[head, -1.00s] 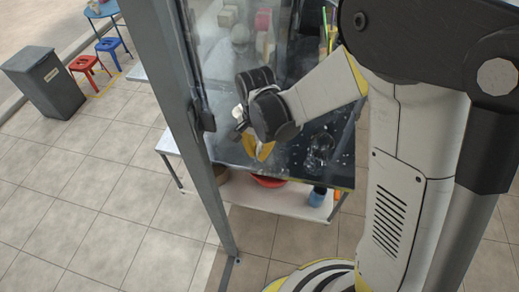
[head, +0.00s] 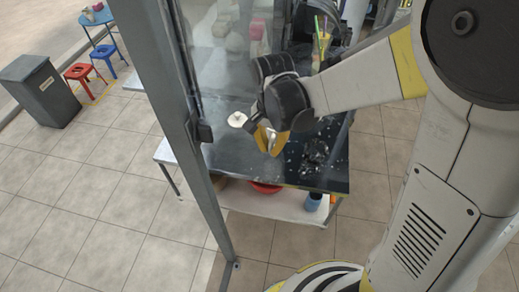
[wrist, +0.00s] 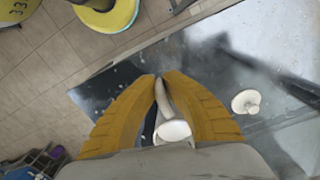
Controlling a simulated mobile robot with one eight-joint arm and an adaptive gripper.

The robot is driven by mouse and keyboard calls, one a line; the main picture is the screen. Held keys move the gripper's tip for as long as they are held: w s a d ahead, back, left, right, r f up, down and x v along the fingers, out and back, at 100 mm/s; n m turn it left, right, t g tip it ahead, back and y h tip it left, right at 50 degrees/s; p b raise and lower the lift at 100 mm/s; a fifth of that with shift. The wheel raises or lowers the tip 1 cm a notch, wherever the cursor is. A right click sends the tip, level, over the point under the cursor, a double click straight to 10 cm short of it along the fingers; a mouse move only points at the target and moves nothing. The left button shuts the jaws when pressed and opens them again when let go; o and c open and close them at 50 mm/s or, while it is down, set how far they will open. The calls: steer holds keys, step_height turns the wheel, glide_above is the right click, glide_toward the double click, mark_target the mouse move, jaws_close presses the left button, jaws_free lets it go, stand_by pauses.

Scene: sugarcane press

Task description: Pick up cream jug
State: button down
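My gripper (wrist: 159,79) has yellow fingers, which also show in the head view (head: 268,141) over the dark counter. In the wrist view the fingertips are close together on a narrow white part. This joins a white piece with an oval rim, which looks like the cream jug (wrist: 174,130), between the fingers. The gripper looks shut on it; its lower part is hidden by the gripper body. Another small white, round-topped object (wrist: 246,101) stands apart to the right on the counter; it also shows in the head view (head: 237,119), left of my gripper.
The dark counter (head: 225,158) has light specks and a clear glass-like item (head: 316,152) to the right. A metal post (head: 180,110) and glass stand at the left. A red bowl (head: 265,187) and blue cup (head: 312,203) sit on the shelf below.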

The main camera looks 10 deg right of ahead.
steer(key=s+d+r+p, duration=0.1)
steer(key=d+r, duration=0.3)
steer(key=d, duration=0.3)
stand_by(0.3)
steer(key=shift+r, duration=0.1)
stand_by(0.7)
